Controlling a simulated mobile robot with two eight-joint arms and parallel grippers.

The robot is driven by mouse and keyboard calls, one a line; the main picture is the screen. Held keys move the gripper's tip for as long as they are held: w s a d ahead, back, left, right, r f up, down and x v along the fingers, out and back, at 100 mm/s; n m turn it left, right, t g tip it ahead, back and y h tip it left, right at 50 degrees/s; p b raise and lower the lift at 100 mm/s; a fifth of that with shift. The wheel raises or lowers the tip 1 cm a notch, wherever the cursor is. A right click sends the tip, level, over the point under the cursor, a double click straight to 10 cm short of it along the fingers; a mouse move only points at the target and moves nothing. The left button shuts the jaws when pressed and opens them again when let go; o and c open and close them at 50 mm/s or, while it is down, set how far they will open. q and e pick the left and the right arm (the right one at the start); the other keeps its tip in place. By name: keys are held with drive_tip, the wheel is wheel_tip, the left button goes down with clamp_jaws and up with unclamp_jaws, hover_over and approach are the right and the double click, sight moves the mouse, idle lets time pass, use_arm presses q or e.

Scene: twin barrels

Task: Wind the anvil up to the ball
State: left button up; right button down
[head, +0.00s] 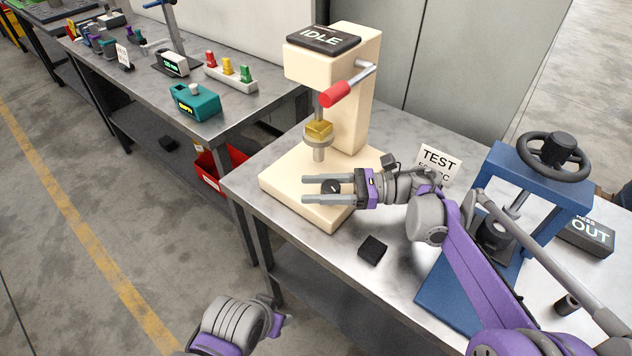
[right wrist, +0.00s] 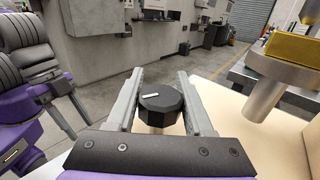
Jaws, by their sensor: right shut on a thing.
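The cream tester (head: 362,95) stands on the near bench, with a red-gripped lever (head: 335,94) and a display reading IDLE (head: 323,38). A gold block (head: 319,130) rests on the round anvil (head: 317,143), below the tester's plunger (head: 319,108). The ball is too small to make out, and I cannot tell the gap above the block. My right gripper (head: 305,190) is shut on a black knob (right wrist: 160,103) with a white mark, low at the tester's front. My left gripper (head: 274,322) is low, off the bench; its jaws do not show clearly.
A blue press (head: 565,198) with a black handwheel stands at right, near a sign reading OUT (head: 590,233). A TEST sign (head: 439,163) and a small black block (head: 372,249) are near my right arm. A red bin (head: 213,178) sits below, left of the bench.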

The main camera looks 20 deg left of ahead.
drive_tip(key=shift+s+d+n+g+h+p, duration=0.1)
drive_tip(key=shift+s+n+g+h+p, duration=0.15)
drive_tip(key=shift+n+g+h, duration=0.6)
drive_tip(key=shift+s+d+n+g+h+p, duration=0.1)
drive_tip(key=shift+n+g+h+p, duration=0.2)
drive_tip(key=shift+n+g, duration=0.65)
drive_tip(key=shift+g, duration=0.5)
drive_tip(key=shift+c, duration=1.4)
unclamp_jaws()
drive_tip(key=shift+s, duration=0.1)
wheel_tip(320, 180, up, 10)
drive_tip(key=p, duration=0.2)
